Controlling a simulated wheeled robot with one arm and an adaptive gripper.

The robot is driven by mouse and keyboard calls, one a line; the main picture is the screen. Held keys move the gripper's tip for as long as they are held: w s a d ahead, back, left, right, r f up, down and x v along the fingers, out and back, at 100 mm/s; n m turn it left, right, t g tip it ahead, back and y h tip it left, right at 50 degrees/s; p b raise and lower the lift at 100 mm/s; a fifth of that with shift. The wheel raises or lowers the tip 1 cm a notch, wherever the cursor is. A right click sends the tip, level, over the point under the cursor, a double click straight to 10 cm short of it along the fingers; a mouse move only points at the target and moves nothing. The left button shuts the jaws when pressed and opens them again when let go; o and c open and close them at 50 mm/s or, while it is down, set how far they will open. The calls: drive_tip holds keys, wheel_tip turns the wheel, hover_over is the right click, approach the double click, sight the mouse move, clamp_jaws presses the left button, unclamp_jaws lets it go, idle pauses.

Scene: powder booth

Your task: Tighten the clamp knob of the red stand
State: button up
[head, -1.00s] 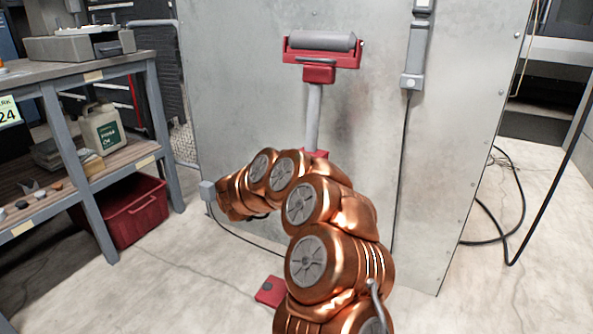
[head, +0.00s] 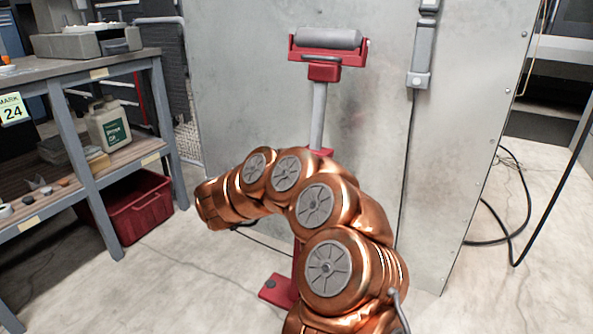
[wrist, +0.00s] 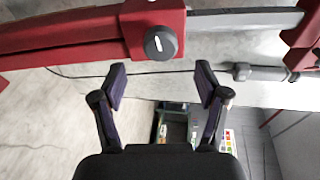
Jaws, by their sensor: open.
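The red stand (head: 323,73) stands in front of a grey metal panel in the head view, with a grey roller on top and a grey post. My copper arm hides its middle part; its red foot shows on the floor. In the wrist view the red stand (wrist: 60,35) runs sideways across the top. Its clamp knob (wrist: 160,42) is round and dark with a pale line on its face. My gripper (wrist: 161,76) is open and empty. Its two fingers point toward the knob, one to each side, with the fingertips just below it in the picture, apparently not touching it.
A workbench (head: 88,82) with shelves stands at the left, with a jug (head: 108,127) on its lower shelf. A red crate (head: 140,205) sits on the floor below. The metal panel (head: 250,90) closes off the back. Cables lie on the floor at right.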

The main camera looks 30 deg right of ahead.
drive_tip(key=shift+v, duration=2.4)
